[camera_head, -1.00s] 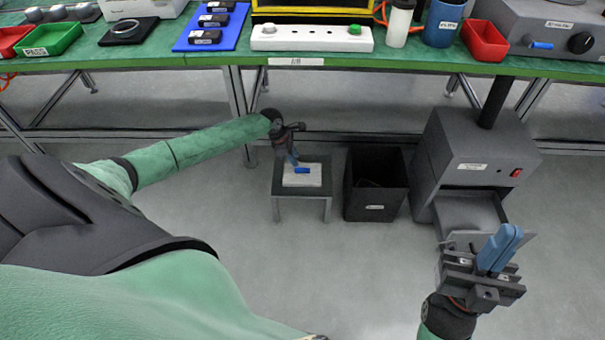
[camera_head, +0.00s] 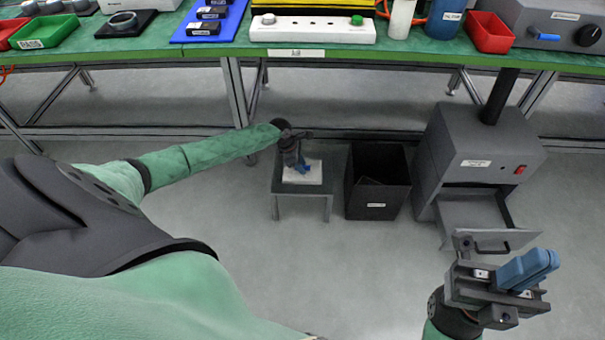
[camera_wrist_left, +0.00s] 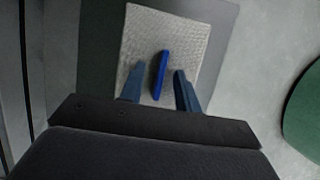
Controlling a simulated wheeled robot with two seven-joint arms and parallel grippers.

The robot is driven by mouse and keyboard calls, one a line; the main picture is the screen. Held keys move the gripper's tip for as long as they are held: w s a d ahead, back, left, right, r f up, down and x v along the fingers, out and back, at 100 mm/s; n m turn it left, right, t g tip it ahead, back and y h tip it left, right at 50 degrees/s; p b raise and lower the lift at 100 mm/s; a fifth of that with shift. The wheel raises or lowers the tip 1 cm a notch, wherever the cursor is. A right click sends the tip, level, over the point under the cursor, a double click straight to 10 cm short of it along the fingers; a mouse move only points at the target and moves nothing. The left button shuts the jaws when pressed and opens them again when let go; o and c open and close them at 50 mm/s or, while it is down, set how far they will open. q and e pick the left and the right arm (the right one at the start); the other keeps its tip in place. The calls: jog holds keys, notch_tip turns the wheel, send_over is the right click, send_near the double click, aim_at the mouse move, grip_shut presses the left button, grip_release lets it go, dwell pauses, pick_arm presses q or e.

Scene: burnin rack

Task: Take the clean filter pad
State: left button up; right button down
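The clean filter pad (camera_head: 312,176) is a pale, square, textured sheet with a blue upright tab. It lies on a small grey stand, and it also shows in the left wrist view (camera_wrist_left: 196,50). My left gripper (camera_head: 303,168) points down just above the pad. In the left wrist view its blue fingers (camera_wrist_left: 158,88) are apart, one on each side of the blue tab (camera_wrist_left: 161,72), with gaps visible. My right gripper (camera_head: 540,262) is low at the right, its blue fingers together with nothing seen between them.
The grey stand (camera_head: 280,187) is beside a black bin (camera_head: 377,200). A grey box unit (camera_head: 455,150) with a red switch stands right of the bin, its front door (camera_head: 495,238) folded down near my right gripper. A green-topped workbench (camera_head: 180,55) runs behind. Floor in front is clear.

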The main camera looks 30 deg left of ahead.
pick_arm(q)
grip_shut()
jog(key=shift+r, duration=0.1)
